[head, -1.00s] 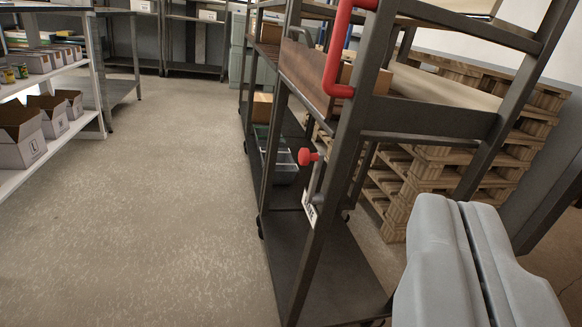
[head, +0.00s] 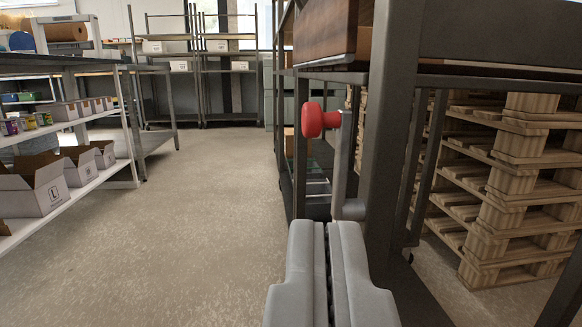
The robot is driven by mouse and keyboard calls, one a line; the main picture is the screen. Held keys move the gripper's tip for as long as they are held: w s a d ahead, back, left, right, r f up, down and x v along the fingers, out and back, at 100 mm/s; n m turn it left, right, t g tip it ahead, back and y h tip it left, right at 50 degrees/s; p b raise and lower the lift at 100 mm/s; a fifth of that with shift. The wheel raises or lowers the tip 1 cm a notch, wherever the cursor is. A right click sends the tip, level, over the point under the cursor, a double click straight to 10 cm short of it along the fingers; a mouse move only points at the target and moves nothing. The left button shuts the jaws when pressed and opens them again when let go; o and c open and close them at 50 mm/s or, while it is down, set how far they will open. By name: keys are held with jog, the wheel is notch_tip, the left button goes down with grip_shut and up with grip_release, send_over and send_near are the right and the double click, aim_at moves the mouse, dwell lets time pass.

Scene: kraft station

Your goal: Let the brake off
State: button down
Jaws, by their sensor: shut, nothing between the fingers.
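The brake lever is a grey metal arm (head: 344,165) with a red knob (head: 314,120) at its upper end. It stands upright beside the dark post of a metal trolley (head: 396,130), right of centre. My gripper (head: 325,228) is at the bottom centre, its two grey fingers pressed together with nothing between them. In the picture its tips are just below the lever's lower end and below the red knob. I cannot tell whether they touch the lever. The label seen earlier on the lever is not visible now.
Stacked wooden pallets (head: 515,180) stand behind the trolley on the right. A white shelf (head: 75,192) with open boxes (head: 45,188) is on the left. Metal racks (head: 205,75) stand at the back. The floor (head: 180,220) between is clear.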

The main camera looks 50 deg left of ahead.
aim_at(311, 126)
jog(key=shift+w+a+f, duration=0.3)
jog(key=shift+w+f, duration=0.1)
jog(key=shift+f, duration=0.35)
jog(key=x, duration=1.4)
jog(key=shift+s+a+r, duration=0.1)
jog(key=shift+s, duration=0.05)
jog(key=shift+a+r, duration=0.1)
